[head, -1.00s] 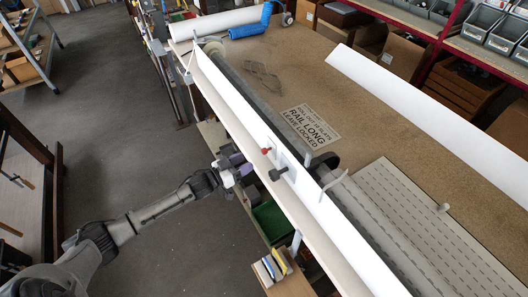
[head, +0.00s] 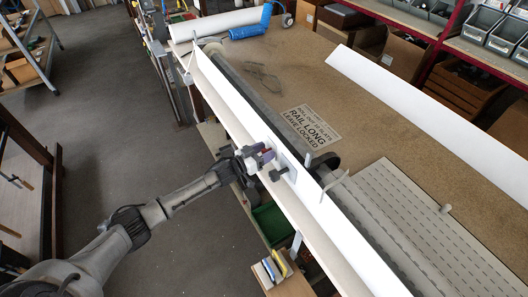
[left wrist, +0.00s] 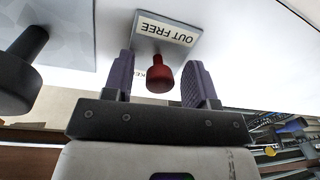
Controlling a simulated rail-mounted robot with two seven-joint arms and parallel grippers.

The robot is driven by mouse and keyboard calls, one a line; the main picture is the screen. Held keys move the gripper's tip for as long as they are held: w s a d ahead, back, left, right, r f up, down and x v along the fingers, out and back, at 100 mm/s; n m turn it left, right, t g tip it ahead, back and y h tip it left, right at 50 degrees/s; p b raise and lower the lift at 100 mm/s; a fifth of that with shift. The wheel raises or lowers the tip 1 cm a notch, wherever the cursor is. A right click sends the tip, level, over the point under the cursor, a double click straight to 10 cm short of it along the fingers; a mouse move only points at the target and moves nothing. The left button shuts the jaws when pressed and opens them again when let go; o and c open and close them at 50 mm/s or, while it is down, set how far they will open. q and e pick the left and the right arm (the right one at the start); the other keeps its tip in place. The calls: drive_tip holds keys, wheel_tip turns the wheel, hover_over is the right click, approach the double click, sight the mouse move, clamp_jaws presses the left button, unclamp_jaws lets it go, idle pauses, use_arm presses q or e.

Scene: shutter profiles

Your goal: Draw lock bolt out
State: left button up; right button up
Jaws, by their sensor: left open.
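The lock bolt shows as a red knob (left wrist: 160,77) in the left wrist view. It sticks out of a small plate (left wrist: 166,33) lettered "OUT FREE" on the white rail. My left gripper (left wrist: 162,80) is open, with one purple finger pad on each side of the red knob and a gap visible on both sides. In the head view my left gripper (head: 263,156) is at the white rail (head: 240,110) and largely covers the knob. My right gripper is not in view.
A black knob (left wrist: 22,70) stands on a grey plate close beside my left gripper; the head view shows it too (head: 279,173). A sign (head: 311,125) reading "RAIL LONG LEAVE LOCKED" lies on the bench (head: 270,50). Open floor (head: 110,140) lies left.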

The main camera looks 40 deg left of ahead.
use_arm(q)
drive_tip(key=c, duration=0.7)
clamp_jaws()
